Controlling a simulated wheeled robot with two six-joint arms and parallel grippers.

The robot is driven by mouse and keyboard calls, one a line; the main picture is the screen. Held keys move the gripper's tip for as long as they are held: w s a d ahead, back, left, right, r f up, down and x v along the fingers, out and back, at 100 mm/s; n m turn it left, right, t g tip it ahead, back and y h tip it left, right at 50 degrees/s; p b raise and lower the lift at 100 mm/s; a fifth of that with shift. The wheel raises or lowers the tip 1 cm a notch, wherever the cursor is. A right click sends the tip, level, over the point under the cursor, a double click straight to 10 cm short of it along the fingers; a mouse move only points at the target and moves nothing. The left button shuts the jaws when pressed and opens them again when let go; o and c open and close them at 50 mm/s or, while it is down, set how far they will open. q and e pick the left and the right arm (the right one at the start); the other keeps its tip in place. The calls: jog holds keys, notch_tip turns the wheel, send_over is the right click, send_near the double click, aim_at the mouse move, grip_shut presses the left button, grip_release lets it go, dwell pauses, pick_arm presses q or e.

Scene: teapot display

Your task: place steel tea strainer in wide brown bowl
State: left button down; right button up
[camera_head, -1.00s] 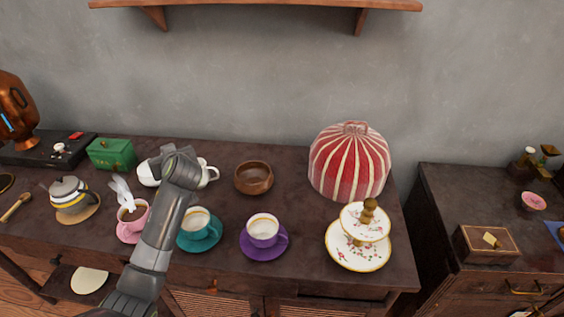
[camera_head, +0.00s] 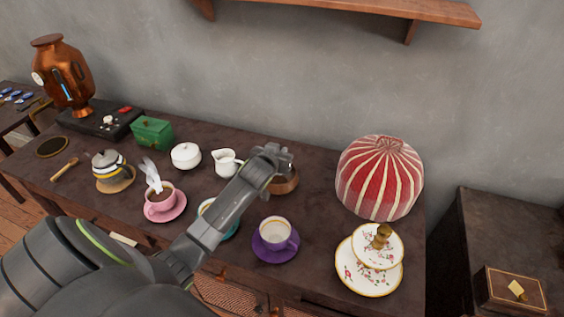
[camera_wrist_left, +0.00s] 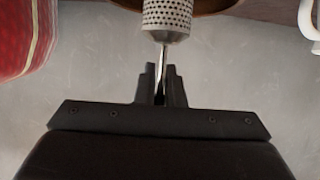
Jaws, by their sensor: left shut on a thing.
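The steel tea strainer (camera_wrist_left: 167,18) is a perforated metal cylinder with a thin handle, seen in the left wrist view. My left gripper (camera_wrist_left: 161,88) is shut on that handle. In the head view my left gripper (camera_head: 276,158) is over the wide brown bowl (camera_head: 287,184) and hides part of it. The strainer is mostly hidden there. In the left wrist view the bowl's brown side (camera_wrist_left: 218,5) shows behind the strainer at the top edge. I cannot tell how high the strainer is relative to the bowl's rim. My right gripper is not in view.
A white creamer (camera_head: 225,163) stands just left of the bowl. A red striped tea cosy (camera_head: 380,180) stands to its right. A purple cup (camera_head: 275,233) is in front, and a tiered floral stand (camera_head: 352,270) is at front right. Bare tabletop lies between bowl and cosy.

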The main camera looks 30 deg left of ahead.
pick_arm(q)
notch_tip(320, 180, down, 3)
jog(key=shift+f, duration=0.45)
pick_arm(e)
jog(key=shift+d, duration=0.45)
pick_arm(q)
jog(key=shift+f, duration=0.15)
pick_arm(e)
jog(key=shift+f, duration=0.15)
pick_arm(q)
jog(key=c, duration=1.5)
grip_release()
jog(key=shift+s+r, duration=0.1)
jog(key=shift+r, duration=0.1)
jog(key=v, duration=1.1)
jog(key=shift+s+d+r, duration=0.15)
jog(key=shift+s+r, duration=0.05)
jog(key=shift+s, duration=0.1)
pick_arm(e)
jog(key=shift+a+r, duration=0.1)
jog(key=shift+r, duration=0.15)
